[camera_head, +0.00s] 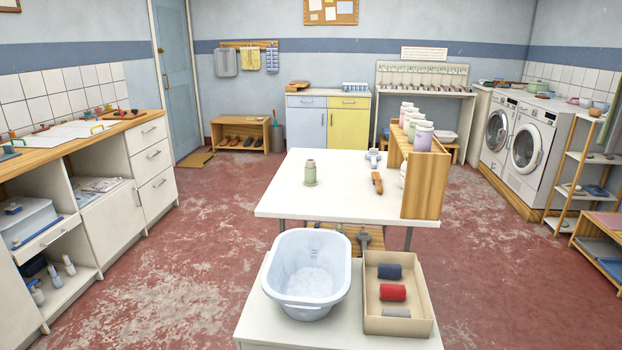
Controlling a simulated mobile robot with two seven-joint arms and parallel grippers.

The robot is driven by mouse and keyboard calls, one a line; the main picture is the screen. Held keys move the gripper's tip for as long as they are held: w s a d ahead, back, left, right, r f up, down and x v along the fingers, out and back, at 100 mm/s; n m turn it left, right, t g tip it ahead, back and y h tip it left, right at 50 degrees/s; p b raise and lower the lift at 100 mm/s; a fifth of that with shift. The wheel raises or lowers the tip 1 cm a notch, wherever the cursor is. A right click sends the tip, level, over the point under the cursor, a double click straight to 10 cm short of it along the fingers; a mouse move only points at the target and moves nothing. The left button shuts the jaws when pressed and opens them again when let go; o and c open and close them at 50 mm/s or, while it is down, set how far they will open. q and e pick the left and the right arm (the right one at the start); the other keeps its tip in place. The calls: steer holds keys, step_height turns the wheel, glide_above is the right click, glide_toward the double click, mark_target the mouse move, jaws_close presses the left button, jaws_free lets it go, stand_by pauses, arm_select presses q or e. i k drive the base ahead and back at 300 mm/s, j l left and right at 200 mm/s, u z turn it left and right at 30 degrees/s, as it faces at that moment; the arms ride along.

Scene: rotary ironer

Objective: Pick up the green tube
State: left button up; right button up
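A pale green tube-shaped thing (310,174) stands upright on the white table (335,204), left of the table's middle. It has a narrower top and a small round base. It is the green thing that best fits the task's tube. Nothing touches it or hides it. Neither of my grippers is in view.
A wooden rack (428,186) with several jars stands at the table's right end. An orange-brown tool (377,183) and a grey-white tool (373,157) lie before it. A pale blue tub (308,311) and a cardboard tray (395,326) with blue, red and grey rolls stand nearer.

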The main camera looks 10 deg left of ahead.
mark_target(310, 175)
steer(key=i+j+u, duration=0.15)
steer(key=j+u, duration=0.15)
steer(key=i+j+u, duration=0.45)
steer(key=j+u, duration=0.25)
steer(key=i+j+u, duration=0.2)
steer(key=u, duration=0.25)
steer(key=i+j+u, duration=0.35)
steer(key=i+u, duration=0.35)
steer(key=i+z, duration=0.4)
steer(key=i+j+z, duration=0.15)
steer(key=i+z, duration=0.25)
steer(key=i, duration=0.15)
steer(key=i+l+z, duration=0.1)
steer(key=i+z, duration=0.7)
steer(key=z, duration=0.15)
steer(key=i+j+z, duration=0.15)
steer(key=i+z, duration=0.3)
steer(key=i, duration=0.6)
